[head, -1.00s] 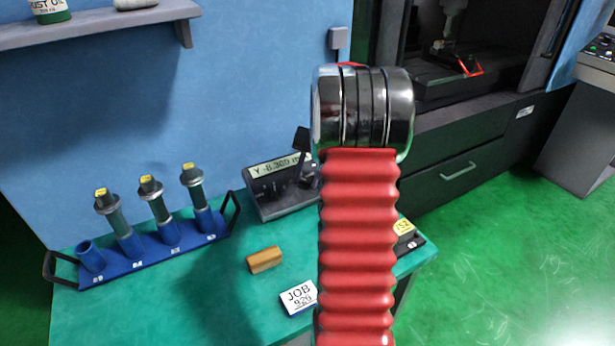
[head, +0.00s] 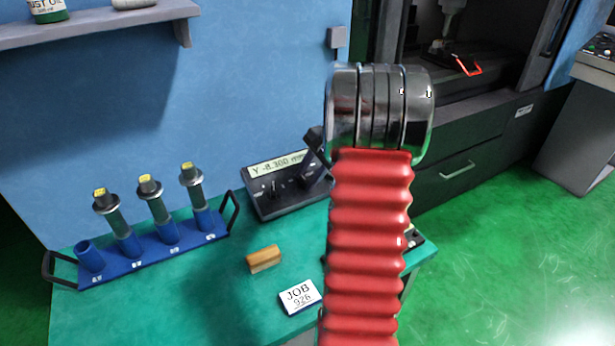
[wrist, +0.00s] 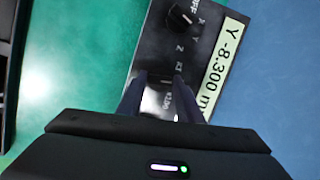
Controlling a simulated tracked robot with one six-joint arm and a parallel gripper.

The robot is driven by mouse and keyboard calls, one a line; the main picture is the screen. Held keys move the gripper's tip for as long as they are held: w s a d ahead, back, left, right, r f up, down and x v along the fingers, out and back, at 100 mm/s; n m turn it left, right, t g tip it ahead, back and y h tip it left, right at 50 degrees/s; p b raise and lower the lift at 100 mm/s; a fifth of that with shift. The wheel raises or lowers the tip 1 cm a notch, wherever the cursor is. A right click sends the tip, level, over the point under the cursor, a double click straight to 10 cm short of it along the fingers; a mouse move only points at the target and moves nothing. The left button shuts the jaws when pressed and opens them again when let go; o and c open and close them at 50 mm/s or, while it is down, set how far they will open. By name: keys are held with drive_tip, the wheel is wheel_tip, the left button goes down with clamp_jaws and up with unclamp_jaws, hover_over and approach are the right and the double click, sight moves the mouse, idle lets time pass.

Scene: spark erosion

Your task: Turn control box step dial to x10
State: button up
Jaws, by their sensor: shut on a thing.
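The control box (head: 262,208) stands on the bench near the wall, dark with a pale display (head: 277,164) reading Y -8.300. In the wrist view the control box (wrist: 150,45) lies slantwise, with an axis dial (wrist: 180,17) marked OFF, X, Y, Z. My gripper (wrist: 160,82) is over the panel beyond that dial, its two dark fingers shut on the step dial. The fingers largely hide the dial, so its pointer cannot be read. Small step labels show near the fingers. In the head view my arm covers part of the box's right side.
A blue rack (head: 160,255) with several holders stands left on the green bench (head: 215,310). A wooden block (head: 264,258) and a JOB 926 card (head: 300,296) lie in front of the box. A dark machine (head: 470,130) stands right.

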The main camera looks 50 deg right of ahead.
drive_tip(key=shift+s+m+t, duration=0.1)
drive_tip(key=shift+m+t, duration=0.3)
drive_tip(key=shift+m, duration=0.6)
drive_tip(key=o, duration=1)
drive_tip(key=shift+c, duration=0.2)
drive_tip(key=v, duration=1.3)
drive_tip(key=shift+r, duration=0.3)
